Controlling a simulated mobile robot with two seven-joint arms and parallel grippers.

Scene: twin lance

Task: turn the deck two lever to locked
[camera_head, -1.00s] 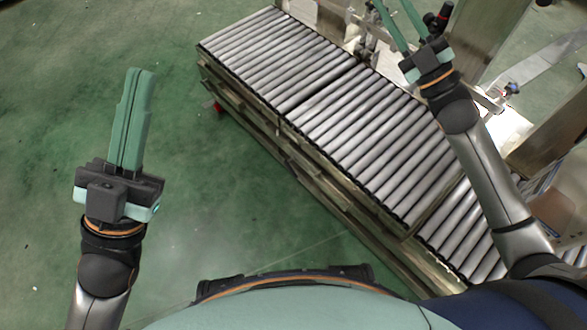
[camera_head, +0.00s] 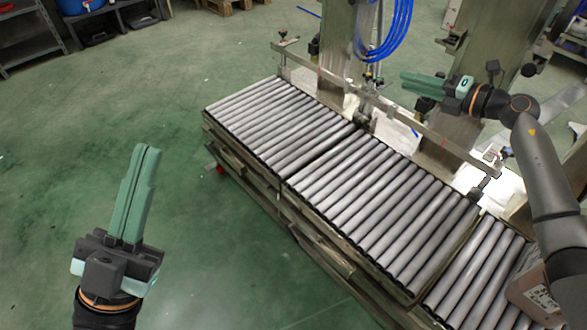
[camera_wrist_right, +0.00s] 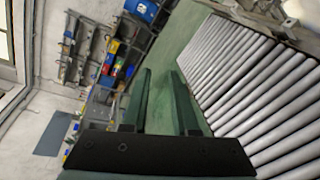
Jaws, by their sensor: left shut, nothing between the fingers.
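I cannot pick out a deck two lever for certain in either view. A small clamp-like fitting (camera_head: 284,38) tops the left post of the metal rail, and another small fitting (camera_head: 490,158) is at the rail's right end. My left gripper (camera_head: 147,150) is shut and empty above the green floor, left of the conveyor. My right gripper (camera_head: 404,83) is above and behind the rail, its fingers pointing left. In the right wrist view my right gripper (camera_wrist_right: 160,72) has its two fingers apart with nothing between them.
The roller conveyor (camera_head: 355,190) runs diagonally across the middle; it fills the right of the wrist view (camera_wrist_right: 255,85). A metal rail (camera_head: 385,105) runs along its far side. Blue hoses (camera_head: 390,40) hang by a metal column. Shelves (camera_head: 35,35) stand far left. Green floor is free at left.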

